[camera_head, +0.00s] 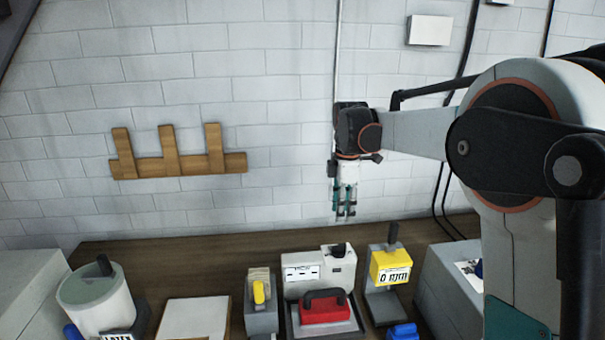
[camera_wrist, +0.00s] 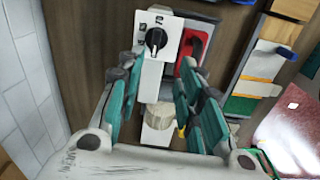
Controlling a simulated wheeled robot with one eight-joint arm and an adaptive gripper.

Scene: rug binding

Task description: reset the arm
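My gripper (camera_head: 345,207) hangs pointing down in front of the white block wall, above the back part of the table. In the wrist view my gripper (camera_wrist: 160,95) shows its teal fingers spread apart with nothing held between them. Below it, beyond the fingers, is the white box with a black knob (camera_wrist: 156,40), which also stands on the table in the head view (camera_head: 337,262). The gripper is apart from everything on the table.
The brown table (camera_head: 200,250) carries a red-topped device (camera_head: 325,310), a yellow gauge (camera_head: 390,268), a lidded white pot (camera_head: 95,300) and a white slab (camera_head: 195,318). A wooden rack (camera_head: 180,165) is on the wall. A grey box (camera_head: 447,290) stands right.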

